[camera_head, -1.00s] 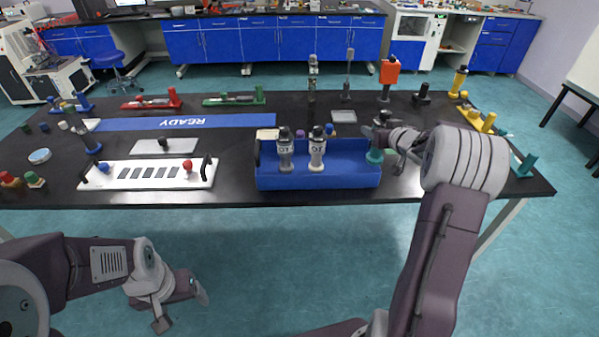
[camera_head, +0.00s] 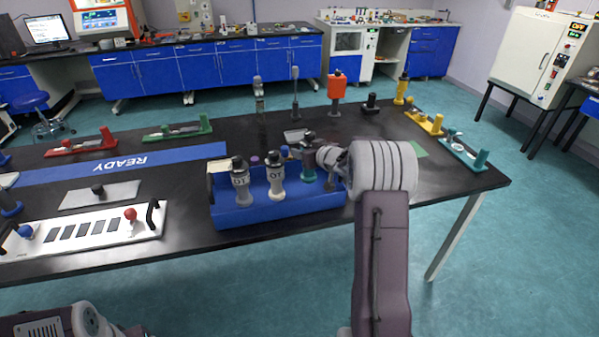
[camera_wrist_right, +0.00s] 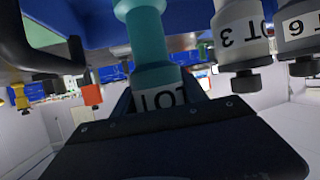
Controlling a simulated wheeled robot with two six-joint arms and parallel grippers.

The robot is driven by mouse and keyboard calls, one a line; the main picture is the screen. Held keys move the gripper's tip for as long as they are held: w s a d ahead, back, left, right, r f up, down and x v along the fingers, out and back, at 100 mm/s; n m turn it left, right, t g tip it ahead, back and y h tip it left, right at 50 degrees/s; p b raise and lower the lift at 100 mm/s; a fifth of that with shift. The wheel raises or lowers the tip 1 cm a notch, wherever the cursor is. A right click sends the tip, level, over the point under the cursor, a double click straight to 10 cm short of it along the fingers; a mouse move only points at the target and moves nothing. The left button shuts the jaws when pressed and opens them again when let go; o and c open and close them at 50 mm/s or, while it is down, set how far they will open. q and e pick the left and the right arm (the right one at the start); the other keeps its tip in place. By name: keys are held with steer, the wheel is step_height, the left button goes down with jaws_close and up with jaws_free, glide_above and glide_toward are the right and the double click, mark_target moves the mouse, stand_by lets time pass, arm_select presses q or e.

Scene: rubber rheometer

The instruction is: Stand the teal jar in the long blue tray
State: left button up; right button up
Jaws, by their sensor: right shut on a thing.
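The teal jar (camera_head: 308,174), with a dark cap, is upright at the right part of the long blue tray (camera_head: 300,210). It stands to the right of two white-and-grey jars in the tray. My right gripper (camera_head: 321,161) comes from the right and is shut on the teal jar. The right wrist view, which is upside down, shows the teal jar (camera_wrist_right: 148,45) between the fingers at its lettered band. My left gripper is out of view; only part of the left arm shows.
The near white-and-grey jars (camera_head: 241,186) and (camera_head: 276,183) fill the tray's left and middle. A white panel with a red knob (camera_head: 130,214) lies left of the tray. Red, green, yellow and teal fixtures stand farther back. The table's right front is clear.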

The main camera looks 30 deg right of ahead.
step_height(320, 180, down, 4)
steer(key=shift+s+f+b, duration=0.15)
steer(key=shift+b, duration=1)
steer(key=shift+f, duration=0.25)
steer(key=o, duration=1.5)
steer(key=shift+f, duration=0.15)
